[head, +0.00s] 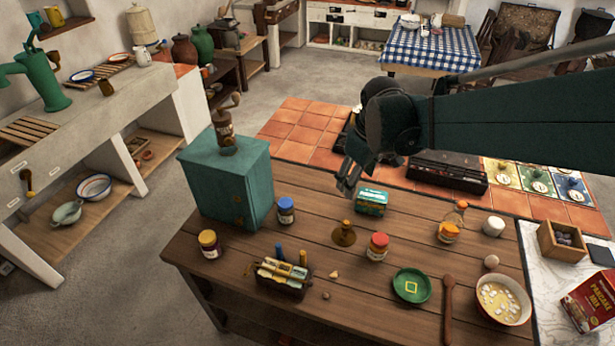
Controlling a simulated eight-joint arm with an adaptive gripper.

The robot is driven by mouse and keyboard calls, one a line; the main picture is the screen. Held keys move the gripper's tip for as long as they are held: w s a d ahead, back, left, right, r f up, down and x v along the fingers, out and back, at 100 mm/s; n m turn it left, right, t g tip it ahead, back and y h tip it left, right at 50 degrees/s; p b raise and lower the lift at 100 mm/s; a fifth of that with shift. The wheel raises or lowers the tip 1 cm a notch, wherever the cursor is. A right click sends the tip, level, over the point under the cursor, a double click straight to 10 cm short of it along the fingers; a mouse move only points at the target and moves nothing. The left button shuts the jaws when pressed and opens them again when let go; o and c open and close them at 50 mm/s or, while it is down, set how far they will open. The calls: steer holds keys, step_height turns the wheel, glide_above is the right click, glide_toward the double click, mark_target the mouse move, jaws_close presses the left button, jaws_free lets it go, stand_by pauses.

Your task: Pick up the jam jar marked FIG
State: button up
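Several lidded jars stand upright on the wooden table (330,300): one with a yellow lid (209,244), one with a blue lid (286,211), one with a red lid (378,247) and one with an orange lid (448,233). Their labels are too small to read, so I cannot tell which is marked FIG. My gripper (347,185) hangs above the back of the table, just left of a green tin (371,201) in the picture. It is apart from the jars, and no held object shows. Its fingers point down; their gap is unclear.
A teal cabinet (228,185) with a coffee grinder (224,125) stands at the back left. A brass bell-shaped thing (344,235) is close left of the red-lidded jar. A tool caddy (283,280), green dish (412,286), wooden spoon (448,310) and bowl (503,303) line the front.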

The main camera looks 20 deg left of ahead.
mark_target(286, 202)
steer(key=a+f+n, duration=0.2)
steer(key=a+f, duration=0.4)
steer(key=a, duration=0.1)
steer(key=a+f+n+g, duration=0.1)
steer(key=a+f+n, duration=0.1)
steer(key=a+f, duration=0.4)
steer(key=a+f+n+g+h, duration=0.1)
steer(key=a+f+n, duration=0.1)
steer(key=a+f, duration=0.4)
steer(key=shift+w+a+n, duration=0.1)
steer(key=shift+a+n, duration=0.2)
steer(key=shift+a, duration=1.9)
steer(key=shift+f, duration=0.15)
steer(key=shift+f, duration=1.2)
steer(key=shift+f, duration=0.1)
steer(key=shift+f+b, duration=0.55)
steer(key=shift+f, duration=2)
steer(key=shift+c, duration=0.5)
